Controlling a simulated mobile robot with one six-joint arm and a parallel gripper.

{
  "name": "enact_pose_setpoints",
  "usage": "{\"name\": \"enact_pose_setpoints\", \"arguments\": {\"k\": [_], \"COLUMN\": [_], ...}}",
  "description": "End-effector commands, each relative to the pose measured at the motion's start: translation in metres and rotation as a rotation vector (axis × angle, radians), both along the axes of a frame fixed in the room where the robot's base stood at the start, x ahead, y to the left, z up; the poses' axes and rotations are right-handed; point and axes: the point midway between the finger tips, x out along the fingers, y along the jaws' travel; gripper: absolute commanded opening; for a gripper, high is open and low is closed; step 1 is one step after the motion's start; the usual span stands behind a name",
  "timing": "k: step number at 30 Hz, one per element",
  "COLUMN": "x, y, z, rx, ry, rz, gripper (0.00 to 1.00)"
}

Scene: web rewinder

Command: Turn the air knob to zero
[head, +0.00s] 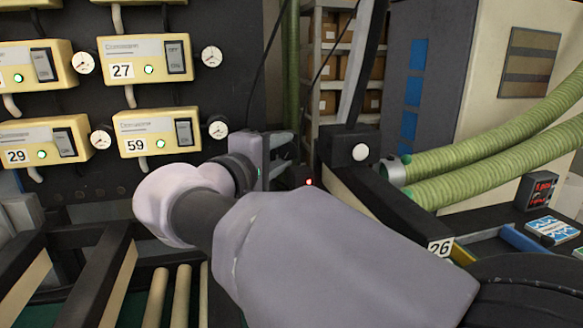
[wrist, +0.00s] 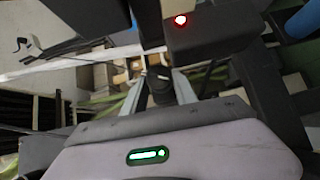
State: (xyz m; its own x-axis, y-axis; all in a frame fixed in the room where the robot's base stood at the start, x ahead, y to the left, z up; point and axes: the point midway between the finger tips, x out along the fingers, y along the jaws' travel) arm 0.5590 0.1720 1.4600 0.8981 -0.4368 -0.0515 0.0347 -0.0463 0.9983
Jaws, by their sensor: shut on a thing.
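My gripper (head: 284,153) is in the middle of the head view, beside a dark frame post. In the wrist view my gripper (wrist: 159,82) has its two grey fingers on either side of a small dark knob (wrist: 160,88), shut on it. I take this to be the air knob; its scale and pointer cannot be made out. In the head view the knob is hidden or too small to tell.
A dark box with a red light (wrist: 181,21) is close to the fingers. Yellow numbered units (head: 152,130) with gauges are on the left panel. Green hoses (head: 490,145) run on the right. Rollers (head: 180,295) lie at lower left.

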Motion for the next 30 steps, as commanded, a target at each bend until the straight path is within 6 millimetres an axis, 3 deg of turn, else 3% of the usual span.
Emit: {"name": "enact_pose_setpoints", "arguments": {"k": [9,10,12,13,23,26,30], "x": [0.0,0.0,0.0,0.0,-0.003,-0.015,-0.047], "y": [0.0,0.0,0.0,0.0,0.001,0.008,0.024], "z": [-0.001,-0.001,-0.001,-0.001,0.0,0.001,0.003], "rx": [-0.02,-0.019,-0.019,-0.019,-0.017,-0.017,-0.018], "ry": [0.001,0.0,0.0,0.0,-0.001,-0.002,0.0], "rz": [-0.002,-0.002,-0.002,-0.001,-0.001,0.002,0.004], "gripper": [0.0,0.4,0.54,0.56,0.56,0.56,0.56]}}
